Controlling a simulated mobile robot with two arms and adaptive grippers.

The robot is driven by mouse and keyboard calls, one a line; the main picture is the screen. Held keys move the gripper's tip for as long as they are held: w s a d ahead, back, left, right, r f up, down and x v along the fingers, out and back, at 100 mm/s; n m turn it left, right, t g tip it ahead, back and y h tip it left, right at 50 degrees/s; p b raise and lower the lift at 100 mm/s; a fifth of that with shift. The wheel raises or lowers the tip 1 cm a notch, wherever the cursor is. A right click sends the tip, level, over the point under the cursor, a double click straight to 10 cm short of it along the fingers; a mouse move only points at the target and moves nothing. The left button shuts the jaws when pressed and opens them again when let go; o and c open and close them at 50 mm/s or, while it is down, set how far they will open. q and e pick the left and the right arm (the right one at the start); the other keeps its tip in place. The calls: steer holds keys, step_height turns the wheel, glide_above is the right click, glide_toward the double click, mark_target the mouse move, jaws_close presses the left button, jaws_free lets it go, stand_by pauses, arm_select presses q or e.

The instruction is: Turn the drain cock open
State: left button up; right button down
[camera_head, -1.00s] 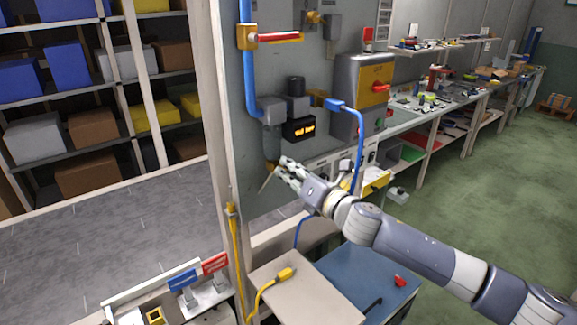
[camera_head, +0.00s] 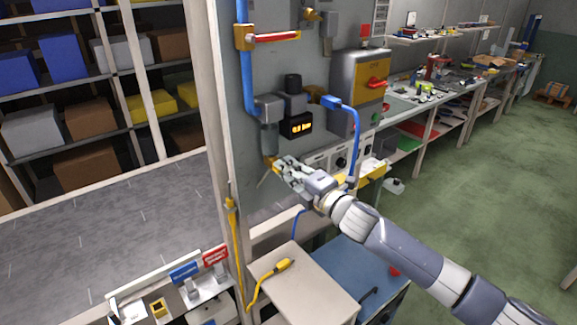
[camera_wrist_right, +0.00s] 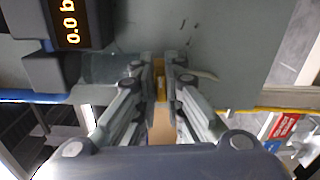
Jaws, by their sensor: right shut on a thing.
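The drain cock (camera_head: 269,161) is a small brass-yellow piece under the grey filter bowl (camera_head: 269,138) on the grey panel. A thin pale strip (camera_wrist_right: 205,74) shows beside the fingers. My left gripper is not in view.
A black display (camera_head: 297,125) with orange digits sits right of the bowl; the wrist view reads "0.0 b". A blue hose (camera_head: 354,140) hangs near my right wrist. A red-handled valve (camera_head: 275,37) is above. A pale cart top (camera_head: 300,285) stands below.

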steer(key=shift+r+m, duration=0.1)
steer(key=shift+m, duration=0.4)
steer(key=c, duration=1.7)
jaws_free()
steer(key=shift+w+f, duration=0.1)
steer(key=shift+f, duration=0.1)
steer(key=v, duration=1.2)
